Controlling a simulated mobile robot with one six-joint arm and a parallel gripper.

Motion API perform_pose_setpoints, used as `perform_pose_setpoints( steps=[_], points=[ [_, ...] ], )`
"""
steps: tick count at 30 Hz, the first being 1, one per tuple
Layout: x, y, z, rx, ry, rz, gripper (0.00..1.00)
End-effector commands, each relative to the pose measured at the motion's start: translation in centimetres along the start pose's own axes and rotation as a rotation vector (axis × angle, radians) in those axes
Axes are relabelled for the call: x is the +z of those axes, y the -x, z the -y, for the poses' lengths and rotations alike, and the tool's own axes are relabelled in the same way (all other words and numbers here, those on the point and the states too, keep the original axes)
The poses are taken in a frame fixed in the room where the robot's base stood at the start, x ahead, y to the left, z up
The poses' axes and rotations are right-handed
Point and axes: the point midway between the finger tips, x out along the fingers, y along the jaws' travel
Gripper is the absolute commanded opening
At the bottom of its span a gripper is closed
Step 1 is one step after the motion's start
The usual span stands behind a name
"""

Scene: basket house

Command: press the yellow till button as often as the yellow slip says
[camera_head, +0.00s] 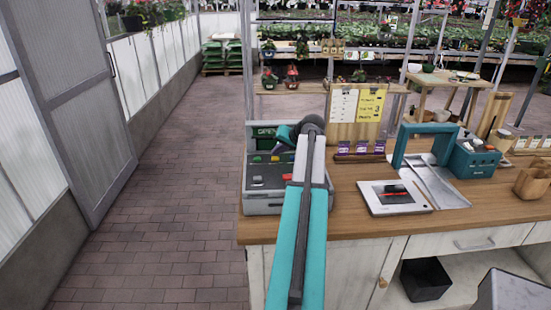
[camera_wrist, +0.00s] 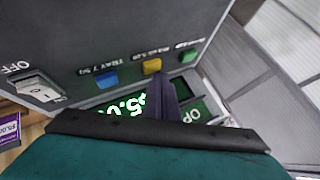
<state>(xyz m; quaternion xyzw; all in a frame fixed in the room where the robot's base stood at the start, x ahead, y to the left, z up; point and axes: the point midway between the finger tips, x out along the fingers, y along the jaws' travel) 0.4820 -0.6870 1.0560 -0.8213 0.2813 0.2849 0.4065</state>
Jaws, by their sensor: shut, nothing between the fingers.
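The grey till (camera_head: 262,205) stands at the counter's left end. In the wrist view its panel carries the yellow button (camera_wrist: 152,65) between a blue button (camera_wrist: 107,79) and a green button (camera_wrist: 188,55). My gripper (camera_wrist: 158,80) is shut and empty, its dark fingertips right at the lower edge of the yellow button. I cannot tell whether they touch it. My arm hides part of the till in the head view.
A switch marked OFF (camera_wrist: 40,90) is on the panel's left. My fingers partly cover a display (camera_wrist: 125,106) with lit digits. Right of the till, the wooden counter (camera_head: 345,215) bears a white tablet-like device (camera_head: 395,197) and a teal box (camera_head: 474,162).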

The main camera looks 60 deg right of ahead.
Motion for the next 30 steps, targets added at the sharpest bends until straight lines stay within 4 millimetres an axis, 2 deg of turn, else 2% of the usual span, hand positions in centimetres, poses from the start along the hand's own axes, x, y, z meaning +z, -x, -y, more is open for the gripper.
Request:
perform_pose_setpoints(
  steps=[30],
  points=[
    [0.45, -0.60, -0.43, 0.000, 0.000, 0.001, 0.00]
  ],
)
